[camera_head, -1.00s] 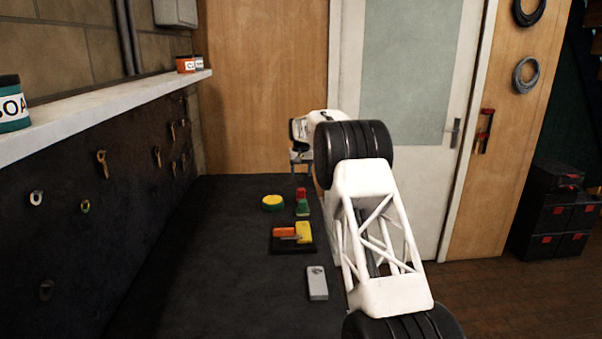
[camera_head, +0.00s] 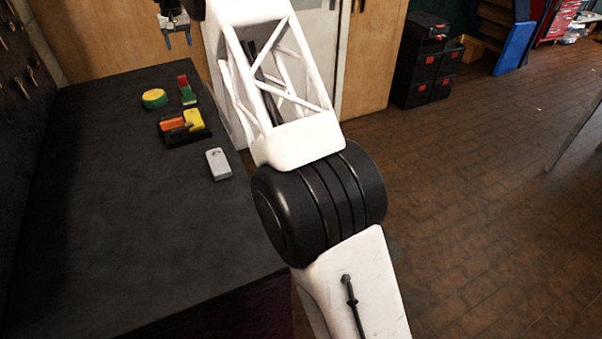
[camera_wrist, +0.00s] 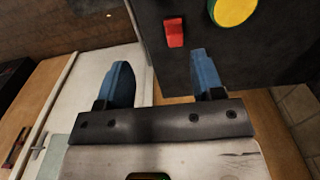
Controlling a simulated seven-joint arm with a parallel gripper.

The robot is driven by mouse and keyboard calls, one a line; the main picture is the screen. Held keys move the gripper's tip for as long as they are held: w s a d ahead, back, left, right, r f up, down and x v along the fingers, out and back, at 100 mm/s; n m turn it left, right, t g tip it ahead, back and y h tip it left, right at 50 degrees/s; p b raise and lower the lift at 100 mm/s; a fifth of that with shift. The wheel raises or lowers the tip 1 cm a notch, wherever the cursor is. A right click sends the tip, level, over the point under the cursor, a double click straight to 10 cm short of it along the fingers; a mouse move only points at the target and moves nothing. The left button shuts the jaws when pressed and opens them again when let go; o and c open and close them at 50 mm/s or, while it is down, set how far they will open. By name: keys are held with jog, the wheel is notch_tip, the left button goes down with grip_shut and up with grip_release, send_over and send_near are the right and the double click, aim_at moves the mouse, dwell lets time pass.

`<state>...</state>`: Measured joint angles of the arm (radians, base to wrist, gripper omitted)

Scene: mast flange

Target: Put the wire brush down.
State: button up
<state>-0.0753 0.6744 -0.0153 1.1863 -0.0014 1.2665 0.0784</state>
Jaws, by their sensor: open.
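My gripper (camera_head: 178,41) is open above the far end of the dark bench, with blue fingertips and nothing between them. In the wrist view my gripper (camera_wrist: 164,72) is also open and empty. I cannot tell for sure which thing is the wire brush. A black tray (camera_head: 176,141) on the bench holds an orange piece (camera_head: 173,125) and a yellow piece (camera_head: 194,119), with a small grey part between them. A red piece (camera_head: 182,80) and a green block (camera_head: 189,98) lie beyond the tray. The red piece (camera_wrist: 174,32) lies ahead of the fingers in the wrist view.
A yellow and green round thing (camera_head: 154,98) is left of the green block. A light grey box (camera_head: 218,163) lies near the bench's right edge. The near and left bench top (camera_head: 110,230) is clear. Black drawer boxes (camera_head: 423,62) stand on the floor behind.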

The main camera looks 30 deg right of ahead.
jog(key=s+d+r, duration=0.2)
jog(key=s+r, duration=0.3)
jog(key=s, duration=0.8)
jog(key=s+d+r+t, duration=0.15)
jog(key=s+r, duration=0.25)
jog(key=s, duration=0.8)
jog(key=s+d+r, duration=0.3)
jog(key=s+r, duration=0.2)
jog(key=s, duration=0.8)
jog(key=s+f, duration=0.4)
jog(key=s, duration=0.9)
jog(key=s+d+f, duration=0.1)
jog(key=s+f, duration=0.3)
jog(key=s, duration=0.9)
jog(key=s+d+f, duration=0.1)
jog(key=s+f, duration=0.3)
jog(key=s, duration=0.9)
jog(key=shift+s+f+t, duration=0.35)
jog(key=shift+s, duration=0.05)
jog(key=shift+o, duration=0.5)
jog(key=shift+w+r, duration=0.1)
jog(key=shift+w, duration=0.05)
